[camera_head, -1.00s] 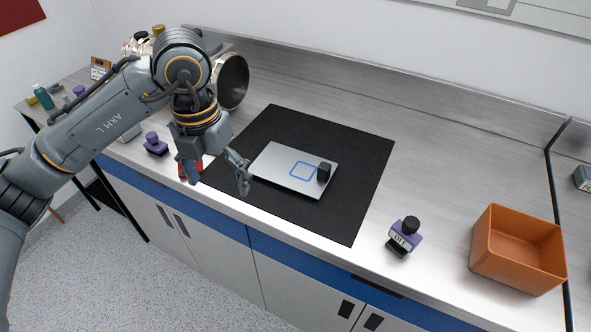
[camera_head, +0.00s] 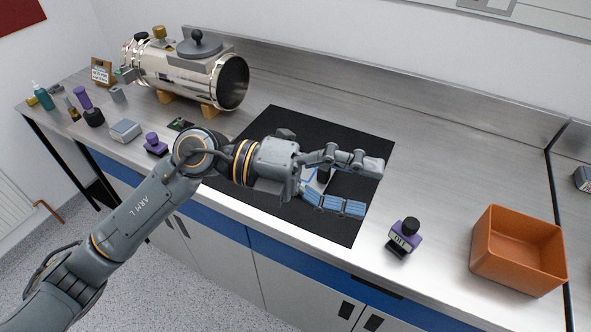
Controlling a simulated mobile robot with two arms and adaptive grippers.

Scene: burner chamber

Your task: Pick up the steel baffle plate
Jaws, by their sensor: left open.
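The steel baffle plate (camera_head: 317,185) lies flat on the black mat (camera_head: 362,150), mostly hidden under my left gripper. A small strip of its light surface with blue marking shows between the fingers. Its black knob (camera_head: 323,176) shows partly between the fingers. My left gripper (camera_head: 362,188) is open, its two fingers spread and pointing right, one on the far side and one on the near side of the knob. I cannot tell whether either finger touches the plate or knob. My right gripper is not in view.
A shiny metal cylinder chamber (camera_head: 185,75) stands on wooden supports at the back left. A purple and black block (camera_head: 404,236) and an orange bin (camera_head: 518,252) stand to the right. Several small items line the left counter. The back right counter is clear.

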